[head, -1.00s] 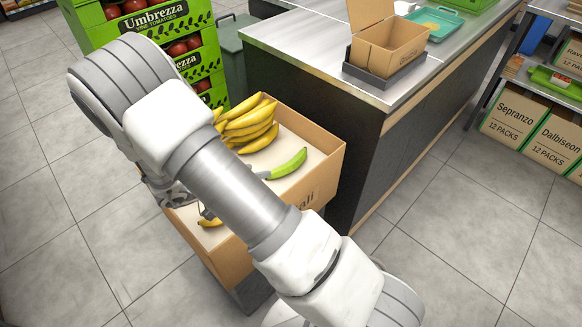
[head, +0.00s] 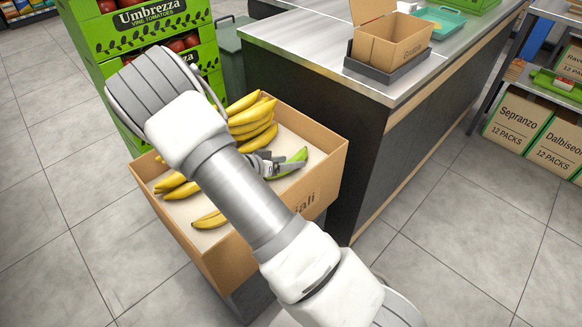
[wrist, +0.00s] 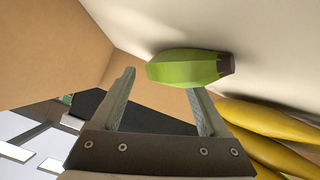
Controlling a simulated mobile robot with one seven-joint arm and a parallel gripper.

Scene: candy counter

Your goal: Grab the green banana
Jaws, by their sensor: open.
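The green banana (head: 293,164) lies in the cardboard box (head: 322,180), near its right side. My gripper (head: 272,166) is open and down inside the box, at the green banana and partly hiding it. In the wrist view the green banana (wrist: 185,68) shows at the ends of the two open fingers of my gripper (wrist: 162,84). It crosses over the tip of the right finger, and a gap shows between it and the left finger. Its dark end points right. I cannot tell whether either finger touches it.
Yellow bananas (head: 252,122) lie in the box behind the gripper, with more at the left (head: 176,186); some show close to the right finger in the wrist view (wrist: 265,130). A counter (head: 330,60) stands right of the box. Tomato crates (head: 130,62) stand behind it.

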